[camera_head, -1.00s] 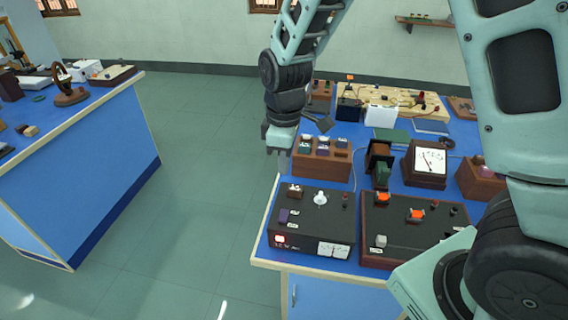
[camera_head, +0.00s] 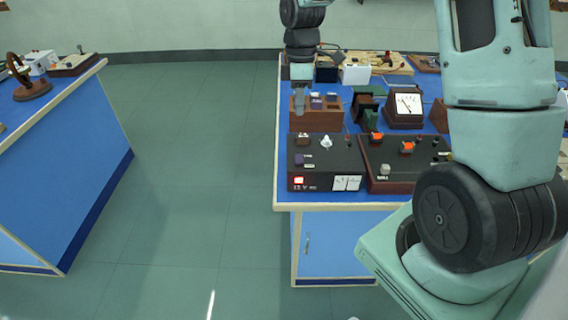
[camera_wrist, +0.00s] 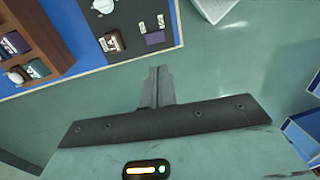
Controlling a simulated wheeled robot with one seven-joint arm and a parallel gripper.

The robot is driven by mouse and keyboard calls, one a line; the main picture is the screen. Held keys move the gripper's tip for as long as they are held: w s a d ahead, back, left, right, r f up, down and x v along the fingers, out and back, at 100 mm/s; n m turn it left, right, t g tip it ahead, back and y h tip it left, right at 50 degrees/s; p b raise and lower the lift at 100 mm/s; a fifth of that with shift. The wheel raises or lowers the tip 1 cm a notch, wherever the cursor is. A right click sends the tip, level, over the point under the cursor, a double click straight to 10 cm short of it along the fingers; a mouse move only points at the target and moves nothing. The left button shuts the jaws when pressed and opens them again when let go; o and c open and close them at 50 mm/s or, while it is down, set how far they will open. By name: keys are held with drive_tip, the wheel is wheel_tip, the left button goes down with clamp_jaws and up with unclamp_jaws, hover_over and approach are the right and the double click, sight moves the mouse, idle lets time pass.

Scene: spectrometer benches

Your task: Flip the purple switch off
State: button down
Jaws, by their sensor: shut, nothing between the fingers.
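The purple switch (camera_head: 299,160) sits on the left side of a black control box (camera_head: 335,164) at the front left of the blue bench. It also shows in the wrist view (camera_wrist: 153,38) near the box's edge, beside small white labels. A brown switch (camera_head: 303,140) is behind it on the same box. My gripper (camera_head: 299,112) is shut and empty, above and behind the box, in front of the wooden block. In the wrist view my gripper's fingers (camera_wrist: 157,75) are together over the floor, just off the bench edge, apart from the switch.
A wooden block with several small switches (camera_head: 325,118) stands behind the box. A second box with orange knobs (camera_head: 405,160) stands to its right. A meter (camera_head: 407,105) is farther back. Green floor (camera_head: 205,160) lies open left of the bench (camera_head: 285,180).

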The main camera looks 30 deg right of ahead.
sight(300, 161)
drive_tip(key=shift+s+d+r, duration=0.1)
drive_tip(key=shift+s+d, duration=0.05)
idle(0.4)
drive_tip(key=f+p, duration=0.1)
drive_tip(key=f, duration=0.3)
drive_tip(key=s+f, duration=0.1)
drive_tip(key=f, duration=0.4)
drive_tip(key=a+f+p, duration=0.1)
drive_tip(key=f, duration=0.4)
drive_tip(key=shift+s+p, duration=0.3)
drive_tip(key=shift+s+a+f+t+h+b, duration=0.2)
drive_tip(key=shift+f+t+h+b, duration=0.3)
drive_tip(key=shift+b, duration=0.7)
drive_tip(key=shift+s+r, duration=0.1)
